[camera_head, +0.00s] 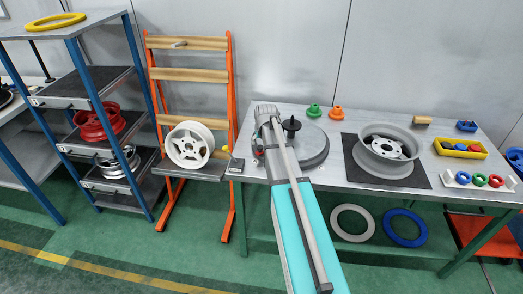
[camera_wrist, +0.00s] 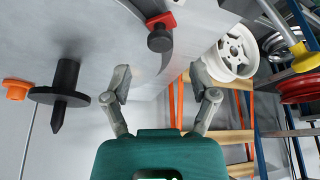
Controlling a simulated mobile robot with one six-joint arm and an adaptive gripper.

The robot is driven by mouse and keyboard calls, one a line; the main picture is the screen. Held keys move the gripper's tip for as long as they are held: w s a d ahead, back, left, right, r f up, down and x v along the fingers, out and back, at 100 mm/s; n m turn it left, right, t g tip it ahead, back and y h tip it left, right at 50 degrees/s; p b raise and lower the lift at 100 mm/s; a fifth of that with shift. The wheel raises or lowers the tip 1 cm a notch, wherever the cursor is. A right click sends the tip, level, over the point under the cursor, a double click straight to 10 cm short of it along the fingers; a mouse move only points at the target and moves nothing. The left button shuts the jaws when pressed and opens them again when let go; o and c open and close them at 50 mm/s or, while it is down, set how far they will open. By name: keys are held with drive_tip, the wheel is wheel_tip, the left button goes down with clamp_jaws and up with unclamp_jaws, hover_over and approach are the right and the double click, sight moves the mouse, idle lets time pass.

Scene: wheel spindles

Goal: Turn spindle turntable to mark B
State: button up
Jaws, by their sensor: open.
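The spindle turntable (camera_head: 314,148) is a round grey disc on the left part of the grey table, partly hidden by my arm. A black spindle (camera_head: 291,125) stands upright on it; it also shows at the left of the wrist view (camera_wrist: 66,76). In the wrist view a black knob (camera_wrist: 160,39) with a red piece (camera_wrist: 161,20) beside it sits near the disc's curved edge. My gripper (camera_wrist: 162,96) is open and empty, with its fingers spread wide. The knob lies beyond the fingertips, apart from them. I cannot make out mark B or any lettering.
A wheel rim (camera_head: 387,148) lies on a dark mat to the right. Green (camera_head: 314,111) and orange (camera_head: 336,113) cones stand behind the turntable. A white wheel (camera_head: 190,145) rests on the orange rack at left. A yellow bin (camera_head: 460,148) is far right.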

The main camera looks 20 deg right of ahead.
sight(260, 147)
drive_tip(key=shift+b+x, duration=1.9)
drive_tip(key=shift+x, duration=0.5)
